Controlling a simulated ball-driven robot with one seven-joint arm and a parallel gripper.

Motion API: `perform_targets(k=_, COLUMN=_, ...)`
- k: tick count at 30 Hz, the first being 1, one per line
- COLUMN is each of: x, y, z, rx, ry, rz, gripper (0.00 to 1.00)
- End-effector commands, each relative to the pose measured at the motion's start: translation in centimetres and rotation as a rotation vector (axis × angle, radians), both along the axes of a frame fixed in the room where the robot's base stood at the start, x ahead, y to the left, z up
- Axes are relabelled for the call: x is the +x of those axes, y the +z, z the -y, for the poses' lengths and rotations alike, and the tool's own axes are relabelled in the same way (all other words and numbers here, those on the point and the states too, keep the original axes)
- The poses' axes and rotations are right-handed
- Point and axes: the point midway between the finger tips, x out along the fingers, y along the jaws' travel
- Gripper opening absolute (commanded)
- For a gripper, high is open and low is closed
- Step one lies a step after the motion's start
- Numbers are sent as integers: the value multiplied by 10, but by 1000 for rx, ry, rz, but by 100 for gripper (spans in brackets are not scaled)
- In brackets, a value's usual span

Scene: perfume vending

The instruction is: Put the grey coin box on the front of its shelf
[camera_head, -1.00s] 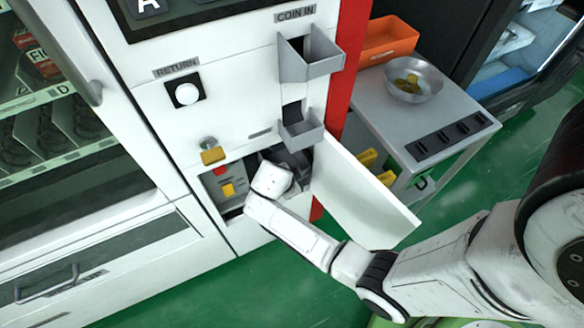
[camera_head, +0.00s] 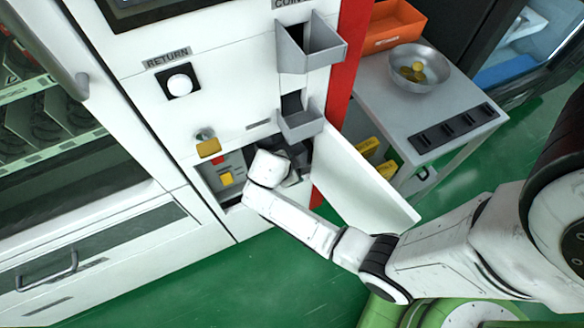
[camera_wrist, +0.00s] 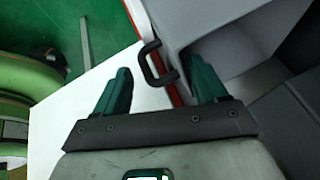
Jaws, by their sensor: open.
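The grey coin box (camera_wrist: 238,38) fills the upper right of the wrist view, with a dark handle (camera_wrist: 152,64) on its near side. My gripper (camera_wrist: 159,67) has two dark green fingers set wide apart. The handle lies between the fingertips in the picture; I see no grip on it. In the head view my white wrist (camera_head: 268,169) is at the open lower compartment (camera_head: 206,184) of the vending machine. There it hides the fingers and most of the compartment's right side, so the coin box and its shelf cannot be made out clearly.
The white compartment door (camera_head: 358,180) stands open to the right, close to my arm. A small grey coin chute (camera_head: 301,124) juts out above the opening. A side table (camera_head: 400,112) with a metal bowl (camera_head: 418,68) and an orange tray (camera_head: 392,26) stands at the right.

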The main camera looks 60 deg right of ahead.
Motion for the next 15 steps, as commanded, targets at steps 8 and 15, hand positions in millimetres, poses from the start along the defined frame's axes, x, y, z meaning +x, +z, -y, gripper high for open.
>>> perform_targets(k=8, x=1, y=17, z=-12, rx=0, ry=3, rz=3, gripper=72)
perform_targets(k=15, x=2, y=50, z=-29, rx=0, ry=2, rz=3, gripper=72)
